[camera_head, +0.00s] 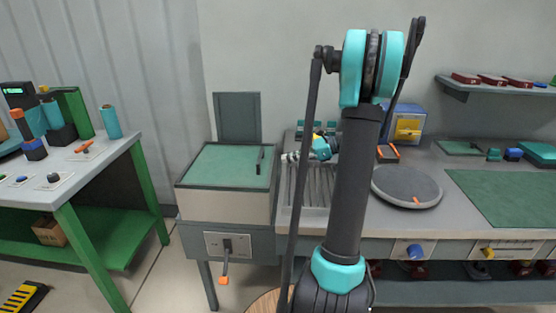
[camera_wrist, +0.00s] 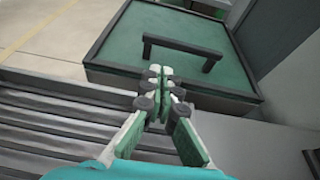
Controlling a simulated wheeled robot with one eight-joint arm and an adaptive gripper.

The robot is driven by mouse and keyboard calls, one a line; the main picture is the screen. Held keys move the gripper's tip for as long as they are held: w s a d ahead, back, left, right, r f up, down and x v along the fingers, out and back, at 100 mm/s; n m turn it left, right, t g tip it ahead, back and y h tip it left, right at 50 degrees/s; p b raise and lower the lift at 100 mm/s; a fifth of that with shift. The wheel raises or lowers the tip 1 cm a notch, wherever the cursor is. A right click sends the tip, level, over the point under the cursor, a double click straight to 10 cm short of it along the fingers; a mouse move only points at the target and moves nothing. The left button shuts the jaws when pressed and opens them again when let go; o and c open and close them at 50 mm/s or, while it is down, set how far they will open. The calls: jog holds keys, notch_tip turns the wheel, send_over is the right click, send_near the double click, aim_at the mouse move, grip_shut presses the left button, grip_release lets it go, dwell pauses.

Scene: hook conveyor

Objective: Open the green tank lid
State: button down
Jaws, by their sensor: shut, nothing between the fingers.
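The tank's green lid (camera_head: 218,166) lies flat on a pale box-shaped tank (camera_head: 222,204), left of centre in the head view. A dark bar handle (camera_head: 261,160) stands near the lid's right edge. In the wrist view the green lid (camera_wrist: 125,25) fills the top middle, with its handle (camera_wrist: 185,45) across it. My gripper (camera_wrist: 160,75) is shut and empty, its fingertips in front of the handle in the picture. I cannot tell whether they touch the lid. In the head view my gripper (camera_head: 287,156) is just right of the handle, pointing left.
A grey-green panel (camera_head: 238,116) stands upright behind the tank. A ribbed metal rack (camera_head: 310,187) is right of the tank. A lever with an orange end (camera_head: 225,266) hangs below it. A green-legged table (camera_head: 90,190) stands left. A round grey plate (camera_head: 406,187) sits on the right counter.

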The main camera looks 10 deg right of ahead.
aim_at(266, 169)
jog(key=shift+w+d, duration=0.3)
jog(key=shift+d, duration=0.1)
jog(key=x, duration=0.9)
jog(key=shift+w+a, duration=0.1)
jog(key=shift+a, duration=0.2)
